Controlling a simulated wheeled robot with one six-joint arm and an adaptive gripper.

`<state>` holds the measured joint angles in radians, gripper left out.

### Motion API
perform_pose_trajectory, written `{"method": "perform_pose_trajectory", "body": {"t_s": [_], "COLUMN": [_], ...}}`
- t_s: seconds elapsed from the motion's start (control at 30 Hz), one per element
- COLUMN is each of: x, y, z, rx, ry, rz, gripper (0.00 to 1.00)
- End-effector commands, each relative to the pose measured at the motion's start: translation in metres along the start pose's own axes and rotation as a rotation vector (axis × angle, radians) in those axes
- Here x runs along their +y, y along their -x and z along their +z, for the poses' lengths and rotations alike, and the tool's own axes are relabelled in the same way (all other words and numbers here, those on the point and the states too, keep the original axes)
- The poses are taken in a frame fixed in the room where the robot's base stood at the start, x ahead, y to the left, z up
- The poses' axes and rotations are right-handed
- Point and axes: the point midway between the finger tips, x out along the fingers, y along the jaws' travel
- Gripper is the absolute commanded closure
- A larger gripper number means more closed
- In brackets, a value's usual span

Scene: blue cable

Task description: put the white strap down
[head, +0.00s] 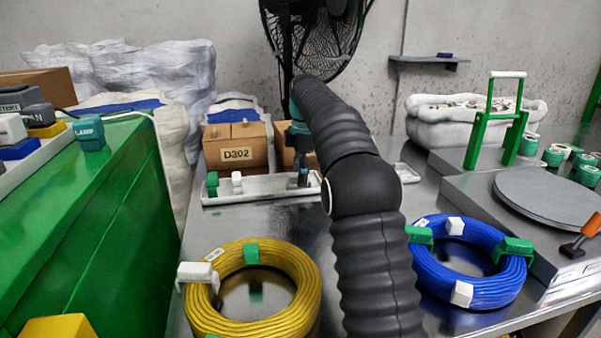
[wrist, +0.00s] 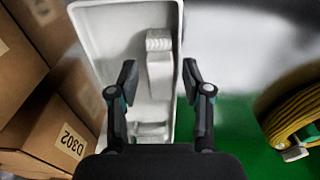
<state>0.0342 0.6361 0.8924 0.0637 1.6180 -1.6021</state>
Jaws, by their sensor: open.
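In the wrist view a white strap (wrist: 159,66) lies in the white tray, between and beyond my fingertips. My gripper (wrist: 159,82) is open, with one finger on each side of the strap. No contact between finger and strap shows. A second pale piece (wrist: 150,132) lies lower in the tray, partly hidden by my gripper. In the head view my gripper (head: 303,177) hangs over the tray (head: 262,190), in front of the boxes. A small white piece (head: 236,180) and a green piece (head: 212,184) stand at the tray's left part.
The D302 box (head: 236,147) stands just behind the tray. A yellow cable coil (head: 300,290) with clips lies in front, and a blue cable coil (head: 430,275) lies right of my arm. A green case (head: 100,215) stands at the left. Bare metal table (head: 222,226) shows before the tray.

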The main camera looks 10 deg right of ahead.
Motion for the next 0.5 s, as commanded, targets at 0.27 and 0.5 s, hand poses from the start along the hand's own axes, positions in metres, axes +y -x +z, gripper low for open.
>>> {"method": "perform_pose_trajectory", "body": {"t_s": [0.27, 0.5], "x": [0.001, 0.001], "y": [0.019, 0.051], "z": [0.000, 0.000], "rx": [0.000, 0.000], "ry": [0.000, 0.000], "rz": [0.003, 0.003], "gripper": [0.51, 0.51]}}
